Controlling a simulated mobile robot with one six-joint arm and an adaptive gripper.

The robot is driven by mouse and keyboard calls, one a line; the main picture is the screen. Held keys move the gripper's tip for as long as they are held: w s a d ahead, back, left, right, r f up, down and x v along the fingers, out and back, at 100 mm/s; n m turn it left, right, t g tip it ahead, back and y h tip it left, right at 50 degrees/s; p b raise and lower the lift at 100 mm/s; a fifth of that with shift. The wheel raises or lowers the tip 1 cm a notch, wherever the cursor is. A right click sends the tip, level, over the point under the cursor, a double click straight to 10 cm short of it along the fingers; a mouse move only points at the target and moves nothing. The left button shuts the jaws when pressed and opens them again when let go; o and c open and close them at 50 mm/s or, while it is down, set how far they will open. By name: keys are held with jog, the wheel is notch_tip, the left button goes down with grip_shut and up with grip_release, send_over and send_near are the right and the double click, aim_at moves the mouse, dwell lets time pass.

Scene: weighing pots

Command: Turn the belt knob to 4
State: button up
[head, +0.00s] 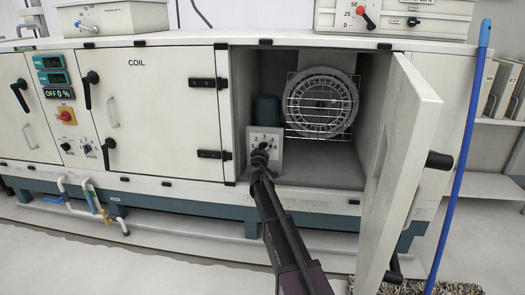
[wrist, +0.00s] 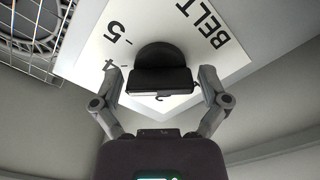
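The white dial plate (head: 278,158) stands inside the open cabinet bay, with small numerals along its top. In the wrist view the plate (wrist: 232,62) appears upside down, with "BELT" and the numerals 5 and 4 readable and other marks partly hidden. The black belt knob (wrist: 160,68) sits on it, with a wide grip bar facing me. Which numeral it points to I cannot tell. My gripper (wrist: 160,82) is open, with one finger on each side of the bar and narrow gaps seemingly left. In the head view my gripper (head: 262,158) covers most of the knob.
The cabinet door (head: 403,150) stands open right of my arm, its edge close. A round fan with a wire guard (head: 322,103) and a dark green motor (head: 267,109) are behind the plate. A blue pole (head: 460,150) stands farther right.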

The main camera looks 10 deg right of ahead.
jog(key=shift+s, duration=0.1)
dwell(0.3)
jog(key=v, duration=1.2)
dwell(0.3)
